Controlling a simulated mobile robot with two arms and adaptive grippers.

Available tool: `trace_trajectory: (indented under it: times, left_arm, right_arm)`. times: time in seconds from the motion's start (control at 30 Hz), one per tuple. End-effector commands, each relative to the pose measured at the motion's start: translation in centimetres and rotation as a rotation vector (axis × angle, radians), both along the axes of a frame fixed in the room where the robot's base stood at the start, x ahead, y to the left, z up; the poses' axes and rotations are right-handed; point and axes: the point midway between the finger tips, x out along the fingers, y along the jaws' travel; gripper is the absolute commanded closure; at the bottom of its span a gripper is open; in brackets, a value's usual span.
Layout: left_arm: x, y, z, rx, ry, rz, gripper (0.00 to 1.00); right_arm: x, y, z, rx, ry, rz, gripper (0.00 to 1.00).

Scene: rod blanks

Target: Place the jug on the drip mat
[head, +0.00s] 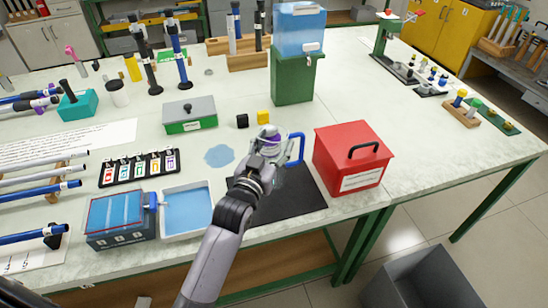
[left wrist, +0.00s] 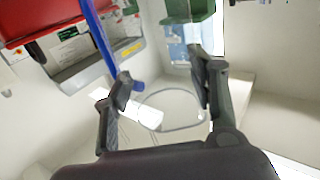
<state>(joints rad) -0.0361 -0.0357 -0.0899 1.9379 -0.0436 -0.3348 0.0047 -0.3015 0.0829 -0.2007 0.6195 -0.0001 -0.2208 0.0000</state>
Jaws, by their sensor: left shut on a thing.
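The jug (head: 299,148) is clear with a blue handle on its right side. My left gripper (head: 268,152) is shut on it and partly hides its body in the head view. In the left wrist view, its clear round rim shows between the fingers of my left gripper (left wrist: 160,88), and the blue handle (left wrist: 97,35) rises at the left. The black drip mat (head: 295,203) lies flat on the table, partly covered by my arm. The jug appears near the mat's far edge; I cannot tell how high it is. My right gripper is not in view.
A red box (head: 352,165) with a black handle stands close right of the mat. A green stand with a blue tank (head: 300,30) is behind. A water-filled white tray (head: 187,212) is left of the mat.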

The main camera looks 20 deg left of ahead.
Motion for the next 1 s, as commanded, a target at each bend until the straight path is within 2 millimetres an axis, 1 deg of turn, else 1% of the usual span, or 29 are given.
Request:
trace_trajectory:
  times: [0.07, 0.23, 0.33, 0.4, 0.63, 0.77, 0.8, 1.0]
  left_arm:
    - [0.0, 0.0, -0.6, 0.000, 0.001, 0.000, 1.00]
    - [0.0, 0.0, -3.1, 0.000, 0.003, 0.000, 1.00]
    - [0.0, 0.0, -4.2, 0.000, 0.001, 0.000, 1.00]
    - [0.0, 0.0, -4.6, 0.000, -0.001, 0.000, 1.00]
    - [0.0, 0.0, -4.6, 0.000, -0.002, 0.000, 1.00]
    - [0.0, 0.0, -5.0, 0.000, -0.002, 0.000, 1.00]
    - [0.0, 0.0, -4.9, 0.000, -0.001, 0.000, 0.46]
    - [0.0, 0.0, -4.9, 0.000, -0.001, 0.000, 0.32]
  right_arm:
    - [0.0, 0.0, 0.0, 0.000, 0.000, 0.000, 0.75]
    - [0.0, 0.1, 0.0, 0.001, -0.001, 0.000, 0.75]
    - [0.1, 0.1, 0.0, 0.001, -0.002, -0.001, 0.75]
    - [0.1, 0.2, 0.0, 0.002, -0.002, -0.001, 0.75]
    - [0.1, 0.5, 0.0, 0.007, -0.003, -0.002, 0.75]
    - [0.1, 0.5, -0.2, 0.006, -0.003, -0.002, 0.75]
    - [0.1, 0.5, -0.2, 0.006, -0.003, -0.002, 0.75]
    - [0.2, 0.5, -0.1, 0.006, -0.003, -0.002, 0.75]
